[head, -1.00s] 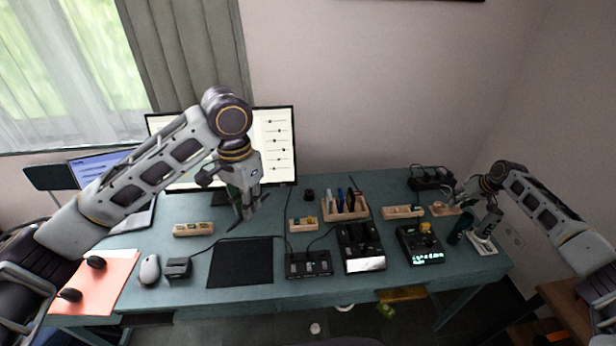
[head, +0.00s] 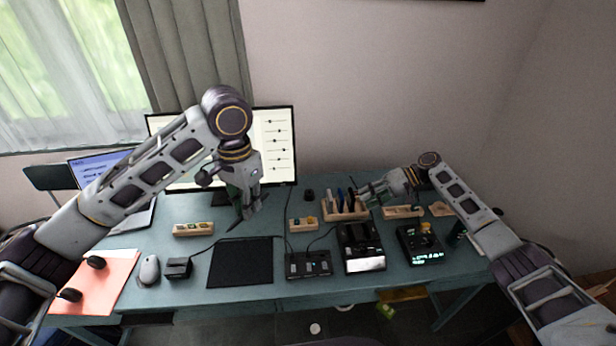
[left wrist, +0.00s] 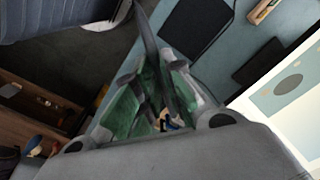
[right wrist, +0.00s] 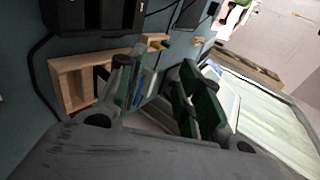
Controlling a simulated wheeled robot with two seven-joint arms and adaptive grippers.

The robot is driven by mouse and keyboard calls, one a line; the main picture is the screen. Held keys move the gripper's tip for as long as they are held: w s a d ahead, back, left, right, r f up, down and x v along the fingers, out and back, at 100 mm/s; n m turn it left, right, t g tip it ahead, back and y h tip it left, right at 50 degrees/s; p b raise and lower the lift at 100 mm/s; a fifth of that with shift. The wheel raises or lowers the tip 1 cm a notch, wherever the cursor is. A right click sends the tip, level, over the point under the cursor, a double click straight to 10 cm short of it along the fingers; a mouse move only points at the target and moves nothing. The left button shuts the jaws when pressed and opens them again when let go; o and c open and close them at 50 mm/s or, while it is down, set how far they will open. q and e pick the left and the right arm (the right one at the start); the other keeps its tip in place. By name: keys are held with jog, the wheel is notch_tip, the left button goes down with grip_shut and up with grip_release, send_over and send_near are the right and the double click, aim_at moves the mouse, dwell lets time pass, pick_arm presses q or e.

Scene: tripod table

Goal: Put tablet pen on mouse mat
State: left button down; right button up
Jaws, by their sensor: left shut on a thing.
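The dark, thin tablet pen (head: 236,226) is held in my left gripper (head: 250,210) and sticks out down and to the left. In the left wrist view the pen (left wrist: 147,38) projects from between the closed fingers (left wrist: 160,85). The black mouse mat (head: 240,263) lies flat on the table, below the left gripper and nearer the front edge; part of a dark mat (left wrist: 193,28) also shows in the left wrist view. The pen is above the mat, apart from it. My right gripper (head: 364,191) is open and empty beside the wooden pen holder (head: 345,211).
A grey mouse (head: 149,270) and a small black box (head: 178,268) stand left of the mat. Black devices (head: 308,265) stand to its right. A small wooden tray (head: 193,229) and the monitor (head: 274,150) are behind. The mat's surface is clear.

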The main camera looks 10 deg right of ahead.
jog(key=s+a+r+n+g+y, duration=0.2)
jog(key=a+r+g, duration=0.3)
jog(key=a+r, duration=0.3)
jog(key=s+a+r+n+g+y, duration=0.2)
jog(key=s+a+r+n+g, duration=0.2)
jog(key=a+r, duration=0.5)
jog(key=a+n+g, duration=0.1)
jog(key=a, duration=0.4)
jog(key=shift+s+a+r+y, duration=0.15)
jog(key=shift+y, duration=0.25)
jog(key=shift+a, duration=0.1)
jog(key=x, duration=1.1)
jog(key=shift+s+a, duration=0.3)
jog(key=shift+c, duration=0.3)
